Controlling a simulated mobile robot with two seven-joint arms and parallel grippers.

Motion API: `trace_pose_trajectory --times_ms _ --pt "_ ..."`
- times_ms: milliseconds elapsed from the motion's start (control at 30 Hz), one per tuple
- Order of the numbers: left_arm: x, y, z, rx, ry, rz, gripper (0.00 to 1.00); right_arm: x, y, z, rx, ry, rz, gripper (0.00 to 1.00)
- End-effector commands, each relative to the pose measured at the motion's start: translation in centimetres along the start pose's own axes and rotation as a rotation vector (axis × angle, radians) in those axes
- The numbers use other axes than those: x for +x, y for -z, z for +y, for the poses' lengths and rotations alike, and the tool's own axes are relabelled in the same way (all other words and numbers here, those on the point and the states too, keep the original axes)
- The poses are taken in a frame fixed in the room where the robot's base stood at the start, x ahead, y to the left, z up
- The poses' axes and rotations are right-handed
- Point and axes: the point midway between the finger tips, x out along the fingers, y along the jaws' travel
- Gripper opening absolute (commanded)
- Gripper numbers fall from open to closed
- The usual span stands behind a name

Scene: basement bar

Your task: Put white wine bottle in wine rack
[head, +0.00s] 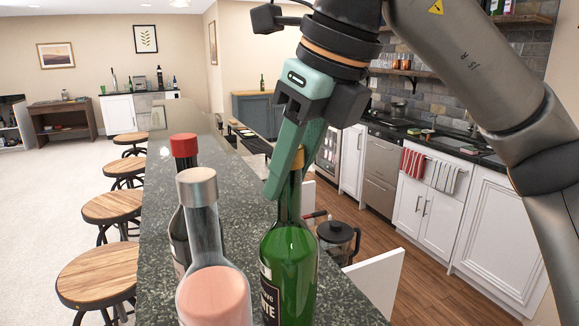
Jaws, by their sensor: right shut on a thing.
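A green glass bottle (289,262) with a dark label, partly readable as ending in "TE", stands upright in the lower middle of the head view. Its base is cut off by the bottom edge, so I cannot tell whether it touches the counter. My right gripper (290,178) comes down from above and is shut on the bottle's neck. The tan top of the neck shows between the teal fingers. My left gripper is out of view. I cannot make out a wine rack.
A clear bottle with pink content (213,290) and a dark red-capped bottle (181,215) stand close left of the green one on the stone counter (160,230). A French press (338,240) is to the right. Stools (97,283) line the left side.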

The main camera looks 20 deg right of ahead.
Motion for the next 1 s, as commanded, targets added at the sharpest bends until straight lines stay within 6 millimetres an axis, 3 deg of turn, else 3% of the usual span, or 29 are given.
trace_pose_trajectory --times_ms 33,267,633,767,1000 --pt "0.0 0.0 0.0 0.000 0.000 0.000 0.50 0.1 0.0 0.0 0.000 0.000 0.000 0.37" --pt "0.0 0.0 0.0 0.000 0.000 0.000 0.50 0.0 0.0 0.0 0.000 0.000 0.001 0.63" --pt "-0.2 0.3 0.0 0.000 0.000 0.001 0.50 -0.7 -0.2 0.0 0.000 0.000 -0.001 0.64" --pt "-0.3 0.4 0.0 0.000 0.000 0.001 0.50 -2.8 -0.2 0.0 0.001 0.000 -0.003 0.64" --pt "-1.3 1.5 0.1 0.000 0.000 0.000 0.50 -8.4 -0.3 0.0 0.002 0.003 -0.003 0.64"
